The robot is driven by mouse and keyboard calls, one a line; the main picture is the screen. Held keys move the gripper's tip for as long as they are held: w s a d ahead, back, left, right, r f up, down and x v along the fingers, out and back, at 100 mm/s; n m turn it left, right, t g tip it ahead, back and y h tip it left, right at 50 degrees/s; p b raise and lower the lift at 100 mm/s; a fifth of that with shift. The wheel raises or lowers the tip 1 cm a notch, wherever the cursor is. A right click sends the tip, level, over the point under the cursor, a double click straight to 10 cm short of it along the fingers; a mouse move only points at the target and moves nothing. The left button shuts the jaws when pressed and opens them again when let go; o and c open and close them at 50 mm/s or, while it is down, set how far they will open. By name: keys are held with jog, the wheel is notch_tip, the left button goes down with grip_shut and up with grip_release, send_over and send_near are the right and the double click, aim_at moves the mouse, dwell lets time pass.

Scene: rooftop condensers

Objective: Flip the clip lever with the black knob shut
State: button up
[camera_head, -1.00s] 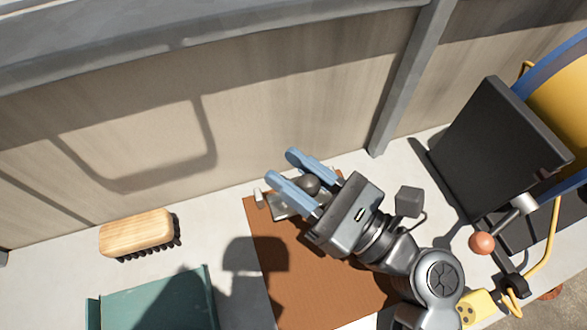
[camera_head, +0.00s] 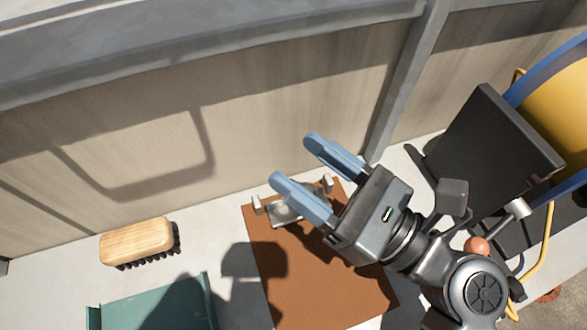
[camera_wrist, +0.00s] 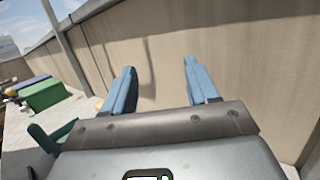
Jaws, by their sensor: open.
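My gripper (camera_head: 298,161) has two blue fingers spread apart with nothing between their tips. In the wrist view my gripper (camera_wrist: 161,68) is also open, with only the wall beyond. In the head view it hangs over a small metal clip (camera_head: 284,215) on the brown mat (camera_head: 310,275). A light post of the clip shows on either side of the fingers. The black knob cannot be made out now; the fingers or palm may cover it. How far the lever is tilted cannot be told.
A wooden brush (camera_head: 137,240) and a green tray (camera_head: 150,303) are at left. A black panel (camera_head: 493,150) stands at right, near a lever with an orange knob (camera_head: 477,246) partly behind my arm. The wall (camera_head: 130,140) runs close behind the mat.

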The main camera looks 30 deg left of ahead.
jog(key=d+r, duration=0.5)
jog(key=d, duration=0.4)
jog(key=shift+s+d+r, duration=0.2)
jog(key=shift+s+r, duration=0.05)
jog(key=shift+r, duration=0.1)
